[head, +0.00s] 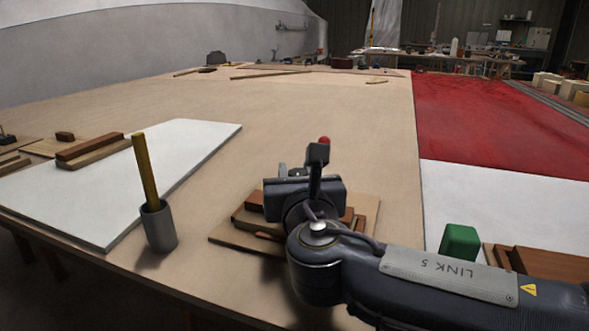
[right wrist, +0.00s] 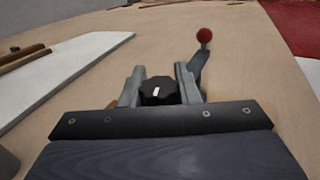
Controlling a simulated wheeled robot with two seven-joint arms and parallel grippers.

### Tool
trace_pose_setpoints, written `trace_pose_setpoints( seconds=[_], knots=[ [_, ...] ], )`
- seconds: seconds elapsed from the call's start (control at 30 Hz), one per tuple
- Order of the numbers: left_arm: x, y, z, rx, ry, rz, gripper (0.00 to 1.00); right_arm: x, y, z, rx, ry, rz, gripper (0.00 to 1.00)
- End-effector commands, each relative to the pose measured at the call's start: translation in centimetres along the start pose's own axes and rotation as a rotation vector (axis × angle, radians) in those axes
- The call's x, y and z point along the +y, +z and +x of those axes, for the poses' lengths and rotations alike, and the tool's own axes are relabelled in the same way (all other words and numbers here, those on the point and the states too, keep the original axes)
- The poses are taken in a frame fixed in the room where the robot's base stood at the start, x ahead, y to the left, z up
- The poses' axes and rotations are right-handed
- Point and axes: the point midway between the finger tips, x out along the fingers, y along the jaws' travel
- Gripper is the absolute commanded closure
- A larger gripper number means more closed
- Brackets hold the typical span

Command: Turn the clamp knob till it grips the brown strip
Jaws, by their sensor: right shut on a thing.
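My right gripper (head: 297,174) is over a small wooden board (head: 226,239) near the table's front edge. In the right wrist view its two grey fingers (right wrist: 162,84) are shut on the black clamp knob (right wrist: 159,92), one on each side. The knob has a white mark on its face. A dark lever with a red ball (right wrist: 204,36) stands just beyond the right finger; the red ball also shows in the head view (head: 324,140). Brown wood (head: 245,219) shows beside the gripper on the board. My gripper and arm hide the clamp jaw and its contact with the strip.
A grey cup (head: 159,228) with a yellow stick stands left of the board. A white panel (head: 110,190) carrying brown strips (head: 90,149) lies further left. A green block (head: 460,242) is beyond my right arm. The table behind the clamp is mostly clear.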

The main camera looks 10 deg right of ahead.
Motion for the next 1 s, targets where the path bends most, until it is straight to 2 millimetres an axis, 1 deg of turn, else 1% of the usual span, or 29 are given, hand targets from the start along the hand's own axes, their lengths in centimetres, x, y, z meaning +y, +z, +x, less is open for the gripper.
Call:
trace_pose_setpoints(
  seconds=[0.3,0.7,0.73,0.87,0.9,1.0],
  knots=[
    [0.15,-0.16,-0.33,0.000,0.000,0.000,0.68,-0.30,0.05,0.03,0.000,-0.077,0.001,0.94],
    [0.15,-0.16,-0.33,0.000,0.000,0.000,0.68,-0.36,0.10,0.02,-0.002,-0.082,0.002,0.94],
    [0.15,-0.16,-0.33,0.000,0.000,0.000,0.68,-0.36,0.10,0.02,-0.002,-0.082,0.002,0.69],
    [0.15,-0.16,-0.33,0.000,0.000,0.000,0.68,-0.32,0.09,0.00,-0.002,-0.081,0.001,0.52],
    [0.15,-0.16,-0.33,0.000,0.000,0.000,0.68,-0.31,0.09,0.00,-0.002,-0.080,0.001,0.50],
    [0.15,-0.16,-0.33,0.000,0.000,0.000,0.68,-0.29,0.08,-0.01,-0.002,-0.080,0.001,0.50]
  ],
)
